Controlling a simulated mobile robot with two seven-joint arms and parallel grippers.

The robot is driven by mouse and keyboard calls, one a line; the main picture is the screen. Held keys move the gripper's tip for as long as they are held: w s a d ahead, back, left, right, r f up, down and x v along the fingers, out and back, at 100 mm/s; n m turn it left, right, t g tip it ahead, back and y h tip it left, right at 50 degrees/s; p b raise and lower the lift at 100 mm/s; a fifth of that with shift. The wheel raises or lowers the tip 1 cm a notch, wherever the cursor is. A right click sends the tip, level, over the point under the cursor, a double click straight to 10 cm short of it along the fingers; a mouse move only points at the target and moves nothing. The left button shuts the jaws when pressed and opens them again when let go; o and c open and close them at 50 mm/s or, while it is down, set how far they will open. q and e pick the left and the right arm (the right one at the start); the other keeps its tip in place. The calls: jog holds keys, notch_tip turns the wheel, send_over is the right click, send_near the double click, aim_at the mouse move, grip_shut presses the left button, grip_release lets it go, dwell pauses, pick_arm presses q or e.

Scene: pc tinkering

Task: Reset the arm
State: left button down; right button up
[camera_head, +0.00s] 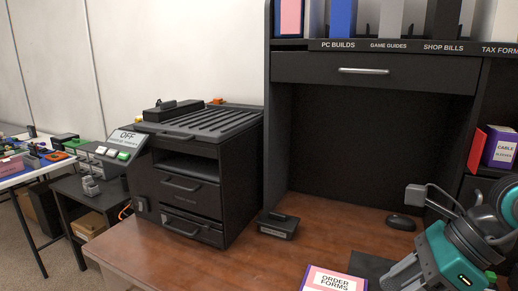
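A teal and grey mechanical thing (445,256) with a small yellow light, dark round parts and curved cables or rods is at the lower right, cut off by the frame. A small grey block (415,197) shows at its upper left. I cannot tell whether this thing is part of my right arm or stands on the desk.
The brown desk (190,266) holds a black drawer unit (190,180), a small black box (278,225), a mouse (401,222) and an order forms box (335,281). A control panel (112,150) reads OFF. A side table (37,169) is at left. The desk's middle is mostly clear.

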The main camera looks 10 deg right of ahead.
jog(key=w+a+r+m+y, duration=0.2)
jog(key=a+y, duration=0.3)
jog(key=a, duration=0.3)
jog(key=w+a+r+m+t+y, duration=0.2)
jog(key=w+r+m+t+y, duration=0.2)
jog(key=r+m+t+y, duration=0.5)
jog(key=w+d+f+m+t+h, duration=0.2)
jog(key=d+f+m+t+h, duration=0.25)
jog(key=m+h, duration=0.65)
jog(key=w+d+f+m+t+h, duration=0.1)
jog(key=d+f+m+t+h, duration=0.2)
jog(key=d+f+m+h, duration=0.7)
notch_tip(320, 180, down, 4)
jog(key=s+a+m+g+h, duration=0.1)
jog(key=s+a+m+g, duration=0.3)
jog(key=m, duration=0.5)
jog(key=s+a+f+m+g+y, duration=0.25)
jog(key=s+f+m+g, duration=0.25)
jog(key=s+f+g, duration=0.8)
pick_arm(q)
jog(key=shift+w+r+p, duration=0.75)
jog(key=shift+r+p, duration=0.05)
pick_arm(e)
jog(key=w+a+f+t, duration=0.3)
jog(key=w+f+t, duration=0.2)
jog(key=f+t, duration=0.3)
jog(key=shift+w+a+f+n+t+y, duration=0.2)
jog(key=shift+a+f+n+t+y, duration=0.15)
jog(key=shift+n+y, duration=0.1)
